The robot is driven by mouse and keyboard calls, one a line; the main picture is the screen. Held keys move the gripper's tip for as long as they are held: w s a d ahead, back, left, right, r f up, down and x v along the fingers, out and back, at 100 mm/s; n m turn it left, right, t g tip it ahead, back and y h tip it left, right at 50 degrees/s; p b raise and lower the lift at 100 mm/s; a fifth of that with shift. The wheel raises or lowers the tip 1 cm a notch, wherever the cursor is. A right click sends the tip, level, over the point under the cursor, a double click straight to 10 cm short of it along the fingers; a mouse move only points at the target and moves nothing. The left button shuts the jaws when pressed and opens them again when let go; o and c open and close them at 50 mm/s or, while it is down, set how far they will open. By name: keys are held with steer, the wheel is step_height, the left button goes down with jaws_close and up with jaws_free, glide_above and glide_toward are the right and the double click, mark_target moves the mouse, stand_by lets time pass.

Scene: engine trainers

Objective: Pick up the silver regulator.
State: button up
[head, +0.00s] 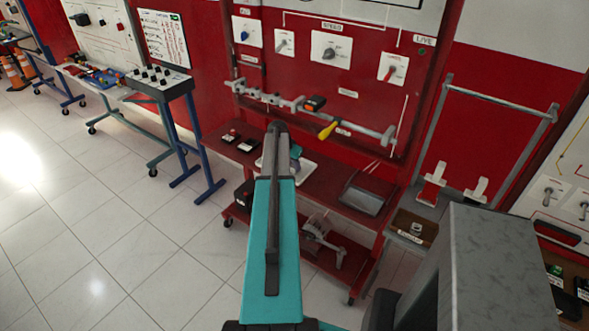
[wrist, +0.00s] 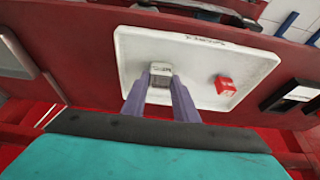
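In the wrist view, a small silver-grey block (wrist: 160,70) with a pale, labelled top sits at the left part of a white tray. It looks like the silver regulator; its label is too small to read. My gripper (wrist: 160,81) reaches over the tray's near edge, with its two purple-grey fingers apart and the block between their tips. I cannot tell whether the fingers touch it. In the head view, my teal arm hides the fingertips and the block; part of the white tray (head: 305,172) shows to the right of the arm.
A red block (wrist: 224,87) is on the tray to the right of the silver one. The tray lies on a red bench shelf (head: 330,186), with a grey bin (head: 366,195) farther right. A red panel with knobs and a yellow-handled tool (head: 328,130) rises behind.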

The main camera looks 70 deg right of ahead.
steer(key=c, duration=0.4)
steer(key=shift+r, duration=0.15)
steer(key=shift+c, duration=0.2)
steer(key=shift+r+b, duration=0.75)
steer(key=shift+r, duration=0.25)
steer(key=w+a+r+b, duration=0.1)
steer(key=w+a+b, duration=0.1)
steer(key=a, duration=0.5)
steer(key=w+a+r+b, duration=0.1)
steer(key=w+a+b, duration=0.1)
steer(key=a, duration=0.6)
steer(key=shift+w+a+r+b, duration=0.15)
steer(key=shift+w+r+b, duration=0.25)
steer(key=shift+b, duration=0.15)
